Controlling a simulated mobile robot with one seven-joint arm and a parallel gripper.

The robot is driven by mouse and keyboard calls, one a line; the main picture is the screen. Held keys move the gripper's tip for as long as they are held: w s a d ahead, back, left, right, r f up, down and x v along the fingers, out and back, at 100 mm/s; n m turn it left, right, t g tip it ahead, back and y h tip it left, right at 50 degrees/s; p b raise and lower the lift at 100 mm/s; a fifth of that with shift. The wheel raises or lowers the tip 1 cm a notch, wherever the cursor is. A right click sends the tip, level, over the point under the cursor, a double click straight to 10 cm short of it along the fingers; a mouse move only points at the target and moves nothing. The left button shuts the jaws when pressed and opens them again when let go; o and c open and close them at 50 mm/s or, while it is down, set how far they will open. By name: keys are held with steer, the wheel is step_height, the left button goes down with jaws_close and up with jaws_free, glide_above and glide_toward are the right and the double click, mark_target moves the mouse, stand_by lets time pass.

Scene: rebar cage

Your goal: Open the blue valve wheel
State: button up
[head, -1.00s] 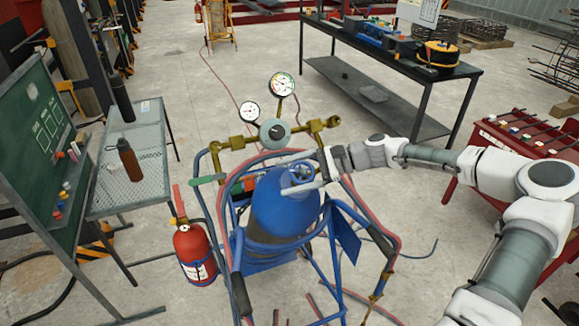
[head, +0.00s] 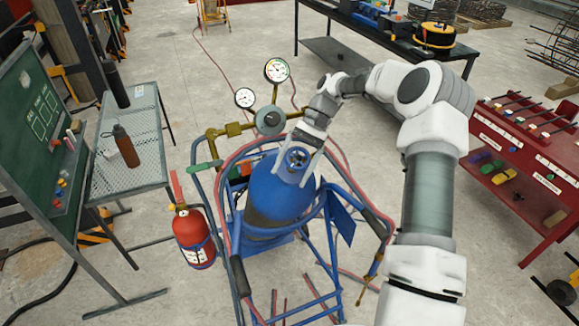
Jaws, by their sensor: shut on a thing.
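The blue valve wheel (head: 297,157) is a small spoked handwheel on top of the blue gas cylinder (head: 270,200). The cylinder stands upright in a blue tubular cart. My gripper (head: 298,164) reaches down over the cylinder top from behind and to the right, with one finger on each side of the wheel. It is shut on the wheel. The undersides of the fingers and the valve stem below the wheel are hidden.
Two round gauges (head: 277,70) and brass fittings (head: 230,130) stand close behind the cylinder. Red hoses loop around the cart. A fire extinguisher (head: 193,238) hangs at its left. A mesh table (head: 140,180) stands left, a red tool bench (head: 525,170) right.

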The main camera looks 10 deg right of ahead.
steer(key=n+h, duration=0.2)
steer(key=h, duration=0.1)
steer(key=d+n+g+h, duration=0.1)
steer(key=n+h, duration=0.1)
steer(key=shift+s+d+f, duration=0.1)
steer(key=shift+s+f, duration=0.1)
steer(key=shift+f, duration=0.05)
steer(key=n+h, duration=0.1)
steer(key=d+n+h, duration=0.1)
steer(key=h, duration=0.1)
steer(key=n+h, duration=0.2)
steer(key=shift+d+f+t, duration=0.15)
steer(key=shift+d+t, duration=0.1)
steer(key=shift+t, duration=0.05)
steer(key=o, duration=1.2)
steer(key=shift+c, duration=0.2)
steer(key=shift+w, duration=0.1)
steer(key=v, duration=1.2)
